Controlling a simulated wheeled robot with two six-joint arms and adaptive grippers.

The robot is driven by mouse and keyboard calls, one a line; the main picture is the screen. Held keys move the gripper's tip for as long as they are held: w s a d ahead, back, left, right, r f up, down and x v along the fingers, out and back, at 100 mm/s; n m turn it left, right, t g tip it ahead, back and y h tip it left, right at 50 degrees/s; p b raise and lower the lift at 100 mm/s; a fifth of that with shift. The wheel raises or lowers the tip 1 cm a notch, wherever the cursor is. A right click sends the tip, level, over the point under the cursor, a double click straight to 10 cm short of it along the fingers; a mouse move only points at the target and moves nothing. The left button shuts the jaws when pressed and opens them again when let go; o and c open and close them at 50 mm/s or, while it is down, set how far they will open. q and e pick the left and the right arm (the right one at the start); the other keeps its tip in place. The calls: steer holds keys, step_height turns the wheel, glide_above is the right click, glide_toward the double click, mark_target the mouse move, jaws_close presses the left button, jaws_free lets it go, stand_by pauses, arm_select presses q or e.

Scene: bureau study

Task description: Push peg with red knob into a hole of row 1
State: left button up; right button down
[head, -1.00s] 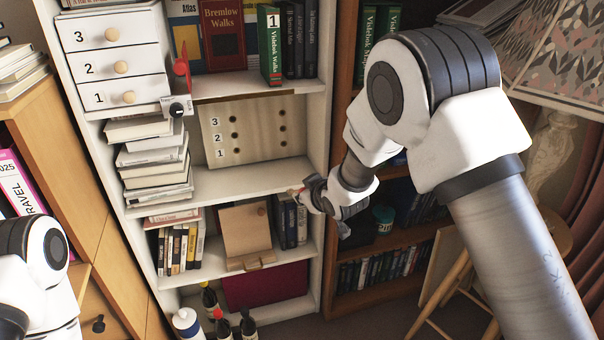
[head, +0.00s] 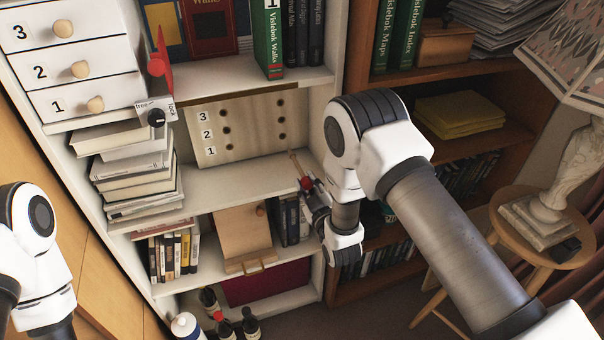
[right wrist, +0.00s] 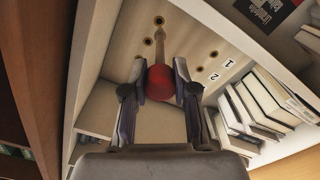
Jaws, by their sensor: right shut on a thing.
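The peg with the red knob (head: 306,184) has a thin wooden shaft that points up toward the pegboard. My right gripper (head: 311,190) is shut on the red knob, which also shows between the fingers in the right wrist view (right wrist: 161,84). The pale wooden pegboard (head: 252,125) stands on the middle shelf, with a column of dark holes on each side and labels 3, 2, 1 from top to bottom. In the head view the shaft's tip is just below the right-hand row 1 hole (head: 282,136) and looks apart from it. My left gripper is out of view.
Stacked books (head: 138,180) stand left of the pegboard. A free/lock dial (head: 156,117) and red handle (head: 157,64) are above them. The white bookcase's right upright (head: 337,90) is close to my right arm. The shelf (head: 230,180) before the board is bare.

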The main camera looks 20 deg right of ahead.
mark_target(301, 170)
steer(key=shift+r, duration=0.15)
steer(key=shift+w+r, duration=0.1)
steer(key=shift+w, duration=0.05)
steer(key=w, duration=0.2)
steer(key=w+b, duration=0.1)
steer(key=shift+f, duration=0.25)
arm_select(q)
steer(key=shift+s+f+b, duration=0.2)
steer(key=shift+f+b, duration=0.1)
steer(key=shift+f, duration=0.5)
arm_select(e)
steer(key=shift+w+a+r, duration=0.1)
steer(key=shift+w+r, duration=0.1)
steer(key=shift+w, duration=0.7)
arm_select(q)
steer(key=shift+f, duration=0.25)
arm_select(e)
steer(key=shift+w+f, duration=0.1)
steer(key=shift+w, duration=0.05)
arm_select(q)
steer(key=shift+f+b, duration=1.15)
steer(key=shift+b, duration=0.25)
arm_select(e)
steer(key=shift+w, duration=2)
steer(key=shift+c, duration=1.7)
jaws_free()
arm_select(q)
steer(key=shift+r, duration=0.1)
arm_select(e)
steer(key=shift+s, duration=0.1)
